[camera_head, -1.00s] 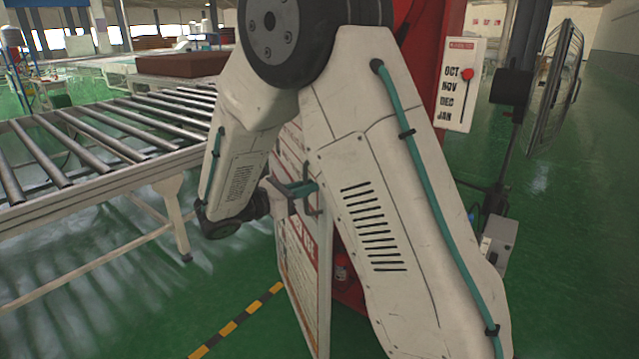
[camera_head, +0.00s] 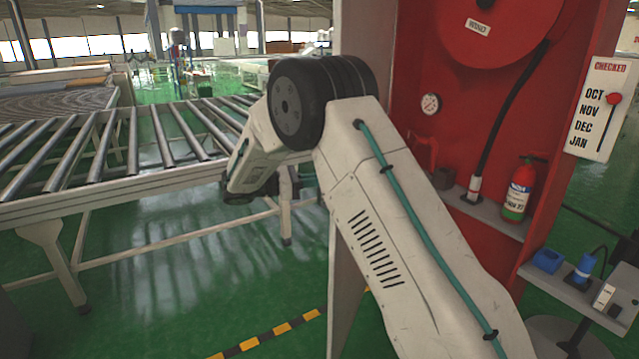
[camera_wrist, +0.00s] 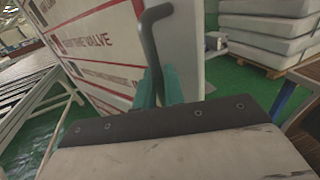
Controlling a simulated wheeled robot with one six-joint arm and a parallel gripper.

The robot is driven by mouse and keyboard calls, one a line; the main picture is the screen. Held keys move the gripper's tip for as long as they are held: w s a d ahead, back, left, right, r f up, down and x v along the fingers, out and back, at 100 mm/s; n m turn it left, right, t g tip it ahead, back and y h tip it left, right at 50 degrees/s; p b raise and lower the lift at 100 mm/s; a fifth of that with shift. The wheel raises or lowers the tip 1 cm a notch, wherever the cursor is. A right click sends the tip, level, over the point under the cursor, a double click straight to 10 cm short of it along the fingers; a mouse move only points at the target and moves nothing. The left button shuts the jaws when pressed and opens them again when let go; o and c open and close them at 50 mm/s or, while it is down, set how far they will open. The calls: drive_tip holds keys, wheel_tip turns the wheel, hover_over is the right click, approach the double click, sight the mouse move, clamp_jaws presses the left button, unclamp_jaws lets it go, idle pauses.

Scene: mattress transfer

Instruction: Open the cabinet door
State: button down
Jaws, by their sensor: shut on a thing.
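The red cabinet (camera_head: 408,85) stands open on the right of the head view, with its inside showing. Its door is a pale panel (camera_head: 345,285) seen nearly edge-on below my arm. In the wrist view the door (camera_wrist: 105,45) is white with red lettering and carries a dark bent handle (camera_wrist: 148,45). My gripper (camera_wrist: 160,84) has teal fingers, shut on the handle's lower part. In the head view my arm hides the gripper and handle.
Inside the cabinet are a hose reel (camera_head: 505,25), a gauge (camera_head: 430,104) and a fire extinguisher (camera_head: 517,190). A roller conveyor (camera_head: 120,150) stands at left. A small grey shelf (camera_head: 575,292) is at right. Stacked mattresses (camera_wrist: 268,35) stand beyond the door. Green floor is clear below the conveyor.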

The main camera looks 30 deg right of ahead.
drive_tip(key=shift+w+d+r, duration=0.1)
drive_tip(key=shift+d, duration=0.05)
drive_tip(key=c, duration=1.8)
unclamp_jaws()
drive_tip(key=shift+c, duration=0.2)
drive_tip(key=shift+o, duration=1)
drive_tip(key=shift+d, duration=0.2)
drive_tip(key=v, duration=0.8)
